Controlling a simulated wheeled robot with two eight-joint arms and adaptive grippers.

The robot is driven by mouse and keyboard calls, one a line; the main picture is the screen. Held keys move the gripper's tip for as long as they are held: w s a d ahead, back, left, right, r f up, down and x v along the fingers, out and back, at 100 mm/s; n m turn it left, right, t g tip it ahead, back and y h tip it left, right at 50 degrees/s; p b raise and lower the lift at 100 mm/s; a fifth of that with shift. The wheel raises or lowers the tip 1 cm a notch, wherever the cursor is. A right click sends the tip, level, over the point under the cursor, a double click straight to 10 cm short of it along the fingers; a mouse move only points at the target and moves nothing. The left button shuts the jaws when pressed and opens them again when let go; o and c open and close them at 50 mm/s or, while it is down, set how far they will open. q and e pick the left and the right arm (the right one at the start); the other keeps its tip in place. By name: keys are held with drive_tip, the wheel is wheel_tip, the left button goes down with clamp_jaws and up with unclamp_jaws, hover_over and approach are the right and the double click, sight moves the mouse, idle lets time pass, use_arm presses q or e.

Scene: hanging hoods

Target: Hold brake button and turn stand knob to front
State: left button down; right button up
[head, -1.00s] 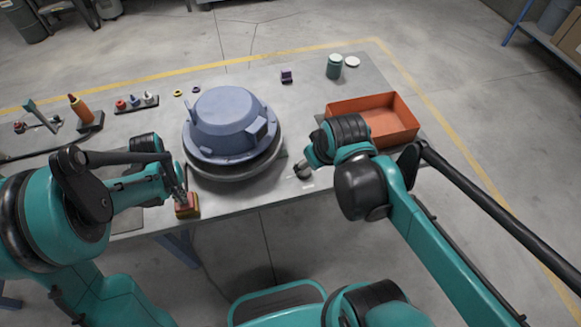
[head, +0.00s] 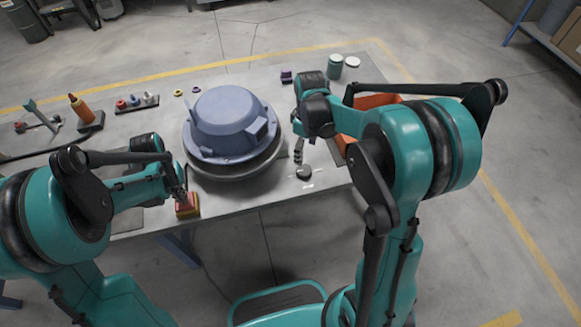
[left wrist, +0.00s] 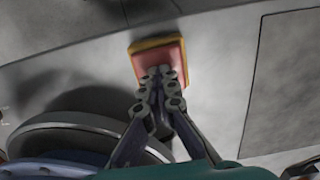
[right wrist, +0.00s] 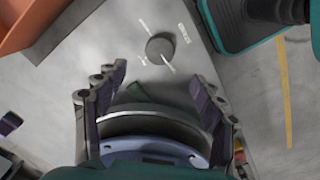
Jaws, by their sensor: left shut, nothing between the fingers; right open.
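The brake button (head: 187,204) is a red block on a yellow base at the table's front edge, left of the stand. It also shows in the left wrist view (left wrist: 158,58). My left gripper (left wrist: 160,80) is shut and empty, its fingertips over the red top and seemingly touching it. The stand knob (head: 304,172) is a dark round knob on the tabletop, right of the stand. In the right wrist view the knob (right wrist: 160,48) has white marks around it. My right gripper (right wrist: 150,85) is open above the table, its fingers apart and short of the knob.
A blue-grey hood (head: 228,122) sits on the round stand (head: 232,174) between my arms. An orange bin (head: 376,101) is partly hidden behind my right arm. Bottles and small parts lie along the back and left of the table. The front right tabletop around the knob is clear.

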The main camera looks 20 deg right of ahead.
sight(304, 170)
wheel_tip(304, 170, down, 11)
drive_tip(key=shift+r, duration=0.15)
drive_tip(key=c, duration=1.2)
